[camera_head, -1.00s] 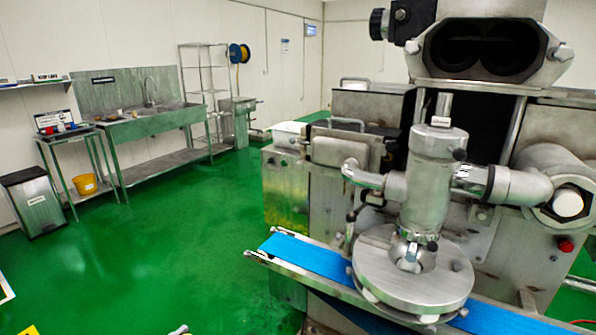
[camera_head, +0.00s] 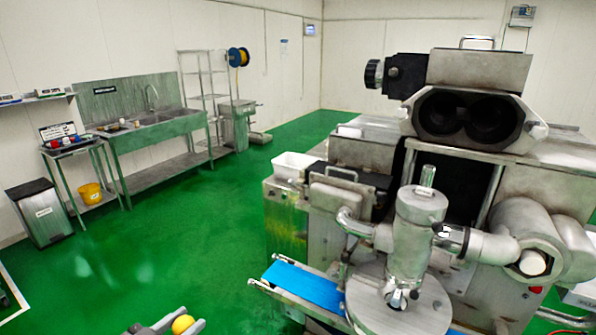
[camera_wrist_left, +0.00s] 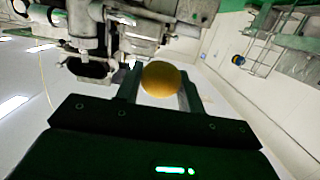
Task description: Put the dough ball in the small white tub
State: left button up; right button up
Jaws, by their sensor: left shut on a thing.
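The dough ball (camera_head: 182,324) is round and yellow-orange, at the bottom edge of the head view. My left gripper (camera_head: 176,323) is shut on it, with a finger on either side. In the left wrist view the ball (camera_wrist_left: 160,80) sits between the two fingers of my left gripper (camera_wrist_left: 160,88). A small white tub (camera_head: 295,166) stands on the left part of the machine's top, well above and to the right of the gripper in the head view. Its inside is mostly hidden. My right gripper is not in view.
The steel encrusting machine (camera_head: 410,235) with a blue belt (camera_head: 305,285) fills the right side. A sink bench (camera_head: 160,132), a small table, a bin (camera_head: 40,212) and a yellow bucket (camera_head: 91,193) stand along the left wall. The green floor (camera_head: 190,230) between is clear.

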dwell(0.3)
pick_arm(q)
jog(key=shift+f, duration=0.15)
notch_tip(320, 180, down, 17)
jog(key=b, duration=1.5)
jog(key=shift+s+f, duration=0.2)
jog(key=shift+s, duration=0.1)
